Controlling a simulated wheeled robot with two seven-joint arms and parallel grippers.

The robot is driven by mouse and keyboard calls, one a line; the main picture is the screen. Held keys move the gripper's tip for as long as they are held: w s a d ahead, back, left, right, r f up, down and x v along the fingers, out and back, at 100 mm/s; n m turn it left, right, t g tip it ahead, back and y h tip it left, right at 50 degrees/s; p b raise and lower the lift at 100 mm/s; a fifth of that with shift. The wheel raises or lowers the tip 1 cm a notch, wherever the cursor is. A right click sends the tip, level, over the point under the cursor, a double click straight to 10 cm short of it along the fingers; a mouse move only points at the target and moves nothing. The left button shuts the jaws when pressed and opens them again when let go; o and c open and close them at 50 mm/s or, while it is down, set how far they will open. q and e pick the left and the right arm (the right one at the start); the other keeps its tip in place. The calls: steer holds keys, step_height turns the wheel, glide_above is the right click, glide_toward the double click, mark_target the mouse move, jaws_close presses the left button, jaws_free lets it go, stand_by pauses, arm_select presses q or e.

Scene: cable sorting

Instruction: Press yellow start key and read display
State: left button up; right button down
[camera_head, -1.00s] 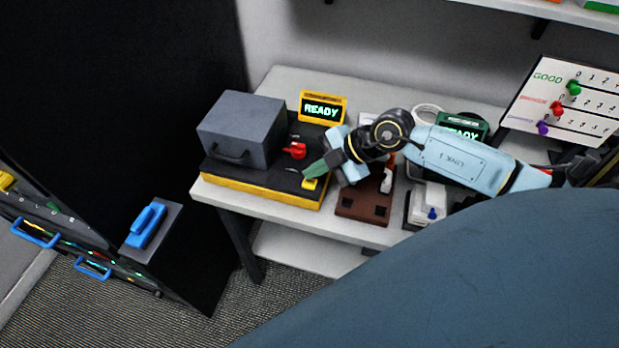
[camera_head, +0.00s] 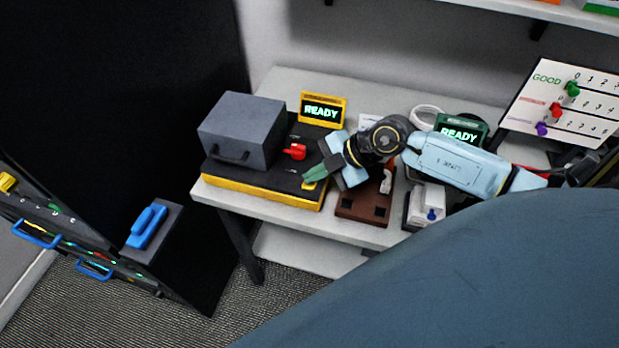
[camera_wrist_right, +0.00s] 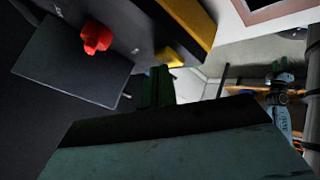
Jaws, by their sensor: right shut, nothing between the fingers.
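The yellow start key (camera_head: 309,185) sits on the front right corner of the black and yellow tester (camera_head: 262,189). It also shows in the right wrist view (camera_wrist_right: 168,57). My right gripper (camera_head: 308,176) is shut and empty, its green fingertips at or just above the key. I cannot tell whether they touch it. In the right wrist view the fingers (camera_wrist_right: 158,88) point toward the key. The yellow-framed display (camera_head: 322,109) at the back of the tester reads READY in green. My left gripper is not in view.
A grey lidded box (camera_head: 242,130) and a red knob (camera_head: 295,152) are on the tester. A brown block (camera_head: 362,206), a white device (camera_head: 427,205) and a green READY display (camera_head: 461,132) stand to the right. A GOOD tally board (camera_head: 562,105) is at the far right.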

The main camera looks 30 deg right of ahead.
mark_target(315, 184)
steer(key=shift+f, duration=0.35)
stand_by(0.4)
steer(key=shift+r+p, duration=0.8)
steer(key=shift+p, duration=0.45)
step_height(315, 184, up, 5)
steer(key=p, duration=0.6)
steer(key=shift+r, duration=0.1)
